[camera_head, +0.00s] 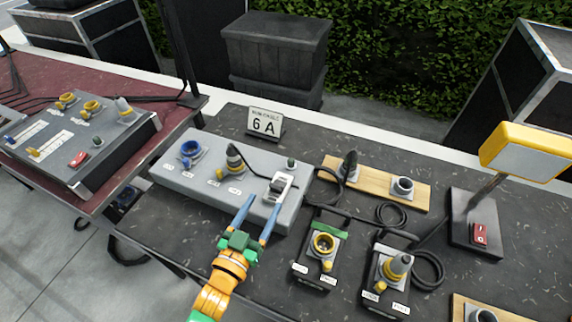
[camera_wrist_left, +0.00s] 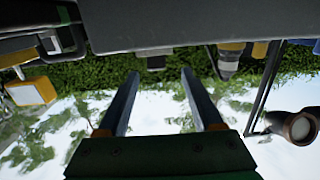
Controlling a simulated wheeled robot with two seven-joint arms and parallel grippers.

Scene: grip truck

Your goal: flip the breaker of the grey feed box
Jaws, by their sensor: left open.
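The grey feed box (camera_head: 215,190) lies on the dark table at centre left. On its top are a blue socket (camera_head: 190,150), a grey plug (camera_head: 234,158) with a black cable, and a small dark green knob or lamp (camera_head: 291,163). The breaker (camera_head: 279,186), a pale housing with a dark part, sits at its right end. My left gripper (camera_head: 266,200) is open and empty, its two blue fingers at the box's near side just below the breaker. The breaker's lever position is too small to tell. The left wrist view shows the open fingers (camera_wrist_left: 160,78) below a grey box face (camera_wrist_left: 200,20).
Two small socket boxes (camera_head: 322,250) (camera_head: 390,275), a wooden board (camera_head: 375,184), loose cables and a yellow lamp (camera_head: 525,150) occupy the right. Another grey panel (camera_head: 75,130) sits on the red table at left.

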